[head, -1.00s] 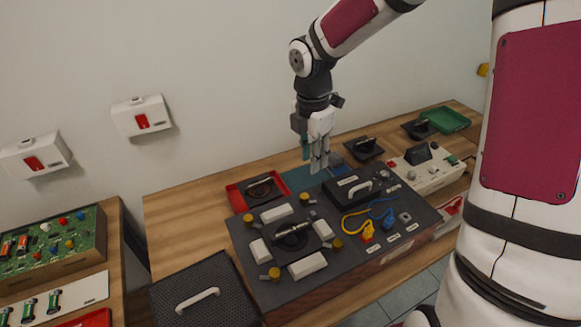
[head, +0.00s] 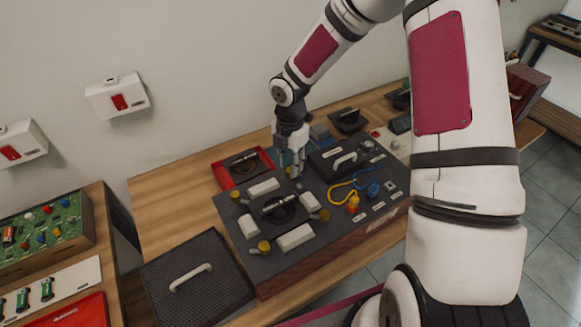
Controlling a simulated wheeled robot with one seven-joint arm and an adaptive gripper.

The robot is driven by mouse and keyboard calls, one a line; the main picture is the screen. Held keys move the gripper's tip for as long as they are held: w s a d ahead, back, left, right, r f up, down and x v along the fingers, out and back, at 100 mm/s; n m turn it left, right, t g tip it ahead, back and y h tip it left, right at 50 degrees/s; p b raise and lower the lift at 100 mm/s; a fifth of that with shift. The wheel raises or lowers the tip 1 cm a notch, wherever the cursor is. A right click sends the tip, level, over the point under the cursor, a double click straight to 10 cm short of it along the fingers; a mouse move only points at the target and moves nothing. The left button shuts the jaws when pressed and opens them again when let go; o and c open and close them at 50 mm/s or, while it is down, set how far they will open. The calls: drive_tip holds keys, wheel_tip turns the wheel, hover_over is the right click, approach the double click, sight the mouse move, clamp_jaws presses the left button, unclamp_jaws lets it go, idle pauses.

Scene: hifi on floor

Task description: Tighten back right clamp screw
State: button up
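The dark hi-fi unit (head: 290,262) lies on the wooden table with a round black part (head: 279,211) in its middle and white blocks around that. Brass clamp screws show at its back left (head: 236,196), front left (head: 264,247) and front right (head: 323,215). The back right clamp screw is hidden at my gripper's fingertips. My gripper (head: 294,174) points down over that back right corner, fingers low by the unit's top. Whether it touches or grips the screw is too small to tell.
A black panel with a handle (head: 346,160) and yellow and blue cables (head: 352,200) are right of my gripper. A red tray (head: 224,178) stands behind the unit. A black mesh cover (head: 215,261) lies at front left. Bare table shows at back left (head: 165,190).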

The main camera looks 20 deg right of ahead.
drive_tip(key=shift+f, duration=1.05)
clamp_jaws()
